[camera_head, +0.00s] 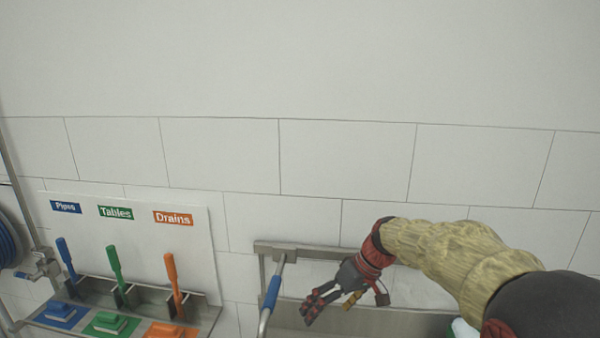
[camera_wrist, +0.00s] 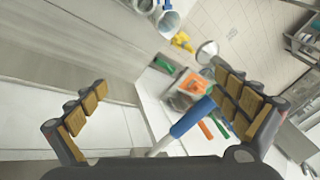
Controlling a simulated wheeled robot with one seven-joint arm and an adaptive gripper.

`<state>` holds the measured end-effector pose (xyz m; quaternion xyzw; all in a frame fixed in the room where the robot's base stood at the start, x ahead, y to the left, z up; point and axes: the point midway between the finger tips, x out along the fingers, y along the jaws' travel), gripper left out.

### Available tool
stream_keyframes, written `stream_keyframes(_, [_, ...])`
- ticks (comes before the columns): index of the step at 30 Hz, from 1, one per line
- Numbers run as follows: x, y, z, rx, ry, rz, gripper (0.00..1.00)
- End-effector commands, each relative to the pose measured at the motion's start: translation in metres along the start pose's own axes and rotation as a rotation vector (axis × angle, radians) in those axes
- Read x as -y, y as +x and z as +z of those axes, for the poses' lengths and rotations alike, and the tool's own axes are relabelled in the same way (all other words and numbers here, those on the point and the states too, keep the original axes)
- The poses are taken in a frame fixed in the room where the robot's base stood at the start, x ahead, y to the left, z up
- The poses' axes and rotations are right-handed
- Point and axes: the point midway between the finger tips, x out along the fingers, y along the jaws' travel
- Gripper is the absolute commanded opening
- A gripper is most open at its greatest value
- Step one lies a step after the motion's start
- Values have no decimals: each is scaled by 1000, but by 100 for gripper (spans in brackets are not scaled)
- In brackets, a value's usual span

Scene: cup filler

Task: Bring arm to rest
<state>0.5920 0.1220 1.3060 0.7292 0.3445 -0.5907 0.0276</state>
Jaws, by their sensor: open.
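My gripper (camera_head: 328,300) hangs from my arm in front of the tiled wall in the head view, over a steel-framed basin or counter (camera_head: 345,320). In the wrist view my gripper (camera_wrist: 175,115) has its two padded fingers spread wide with nothing held between them. A blue-and-white handle (camera_wrist: 190,118) shows between the fingers, closer to the right one; I cannot tell how far beyond them it lies. A blue-gripped rod (camera_head: 272,290) stands just left of my gripper in the head view, apart from it.
At the left, blue (camera_head: 66,260), green (camera_head: 117,275) and orange (camera_head: 173,285) brushes stand in a steel rack under the labels Pipes, Tables and Drains. A coiled blue hose (camera_head: 8,240) hangs at the far left. The upper wall is bare.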

Motion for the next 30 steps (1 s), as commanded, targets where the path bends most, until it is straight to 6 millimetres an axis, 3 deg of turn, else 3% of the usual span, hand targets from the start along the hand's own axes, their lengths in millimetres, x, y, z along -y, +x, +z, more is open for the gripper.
stream_keyframes(1, [1, 1, 27, 19, 77, 42, 100])
stream_keyframes(3, [1, -1, 58, 36, 181, 104, 100])
stream_keyframes(15, [10, -8, 207, -21, 484, 384, 100])
stream_keyframes(24, [17, 3, 295, -119, 475, 522, 100])
stream_keyframes(30, [25, 10, 327, -200, 433, 562, 100])
